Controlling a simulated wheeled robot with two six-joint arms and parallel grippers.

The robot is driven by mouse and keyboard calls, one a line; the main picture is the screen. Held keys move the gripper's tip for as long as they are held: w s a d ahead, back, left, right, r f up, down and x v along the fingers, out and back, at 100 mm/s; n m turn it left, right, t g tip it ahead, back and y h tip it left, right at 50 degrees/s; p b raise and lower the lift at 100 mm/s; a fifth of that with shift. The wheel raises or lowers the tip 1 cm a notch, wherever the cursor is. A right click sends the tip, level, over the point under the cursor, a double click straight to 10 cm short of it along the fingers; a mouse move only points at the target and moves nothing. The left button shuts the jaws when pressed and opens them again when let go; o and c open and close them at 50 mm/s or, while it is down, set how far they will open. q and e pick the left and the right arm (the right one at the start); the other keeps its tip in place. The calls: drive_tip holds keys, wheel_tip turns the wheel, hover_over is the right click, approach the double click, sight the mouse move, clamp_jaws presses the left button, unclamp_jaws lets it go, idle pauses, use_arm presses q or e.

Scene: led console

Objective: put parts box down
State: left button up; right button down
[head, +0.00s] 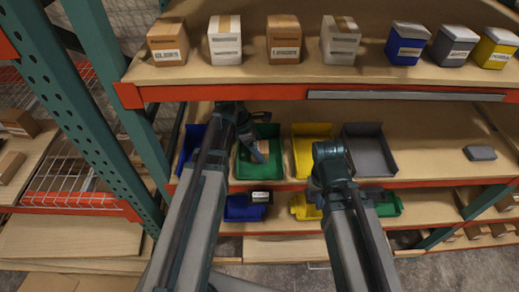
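My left gripper (258,152) points down into the green bin (243,170) on the middle shelf. A small brownish patch shows beside its fingers; I cannot tell whether it is a box or whether it is held. My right gripper (328,150) is in front of the gap between the yellow bin (306,130) and the grey bin (372,145); my own arm hides its fingers. Labelled boxes stand on the top shelf: brown (168,44), white (224,42), another brown (284,42), another white (340,42), blue (407,45), grey (453,47) and yellow (495,48).
A blue bin (188,150) is partly behind my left arm. A flat grey object (480,153) lies on the bare right part of the middle shelf. Below are blue (240,210), yellow (298,205) and green bins (389,206). A dark labelled item (262,197) is at the lower blue bin.

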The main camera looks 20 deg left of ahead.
use_arm(q)
drive_tip(key=shift+o, duration=1.2)
drive_tip(key=shift+r, duration=0.1)
